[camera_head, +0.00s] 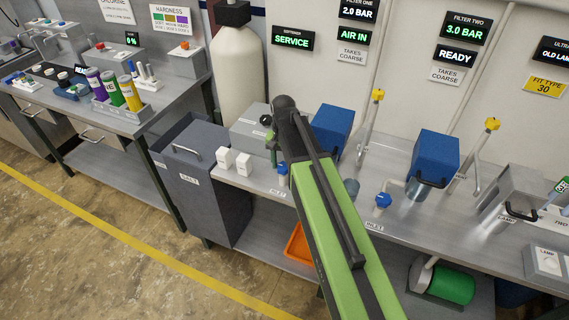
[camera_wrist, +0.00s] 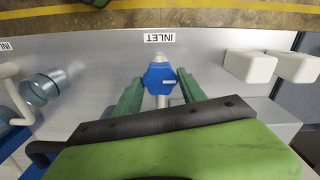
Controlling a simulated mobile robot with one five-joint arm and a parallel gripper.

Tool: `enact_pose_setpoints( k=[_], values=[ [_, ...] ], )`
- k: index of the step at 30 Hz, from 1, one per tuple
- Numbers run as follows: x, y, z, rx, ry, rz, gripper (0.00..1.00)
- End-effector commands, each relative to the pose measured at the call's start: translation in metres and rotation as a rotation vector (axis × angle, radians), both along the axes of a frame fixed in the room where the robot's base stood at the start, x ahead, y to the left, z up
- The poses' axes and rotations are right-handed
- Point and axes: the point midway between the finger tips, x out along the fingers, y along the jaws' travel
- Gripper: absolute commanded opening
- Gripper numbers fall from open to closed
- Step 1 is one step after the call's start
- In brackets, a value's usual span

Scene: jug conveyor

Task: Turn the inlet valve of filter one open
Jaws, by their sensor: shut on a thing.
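The blue inlet valve knob (camera_wrist: 160,77) of filter one sits by the "INLET" label in the wrist view, with a small white mark on its face. In the head view a bit of the knob (camera_head: 283,168) shows beside my gripper. My gripper (camera_wrist: 160,85) has one green finger on each side of the knob and is shut on it. Filter one's blue housing (camera_head: 333,128) stands right of my gripper, partly hidden by my arm. The valve's angle is hard to read.
Two white boxes (camera_head: 234,161) stand left of the valve. The grey salt bin (camera_head: 200,185) is further left. Filter two (camera_head: 434,158) with its blue knob (camera_head: 383,200) is to the right. Signs read "2.0 BAR" and "AIR IN" above filter one.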

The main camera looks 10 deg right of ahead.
Motion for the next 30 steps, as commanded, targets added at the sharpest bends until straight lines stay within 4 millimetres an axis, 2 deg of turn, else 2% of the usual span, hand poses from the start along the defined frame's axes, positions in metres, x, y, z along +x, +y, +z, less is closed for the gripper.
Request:
enact_pose_setpoints(
  k=[2,3,7,16,20,26,30],
  values=[
    [-0.003,0.001,0.0,0.002,0.008,0.001,0.08],
    [-0.003,0.001,0.0,0.002,0.008,0.001,0.53],
    [-0.002,0.0,0.0,0.001,0.005,0.0,0.7],
    [-0.001,0.0,0.001,0.0,0.003,-0.001,0.7],
    [-0.001,0.0,0.008,0.0,0.002,-0.001,0.7],
    [-0.001,0.0,0.04,0.0,0.002,-0.001,0.7],
    [-0.001,0.0,0.072,0.0,0.002,-0.001,0.7]
  ],
)
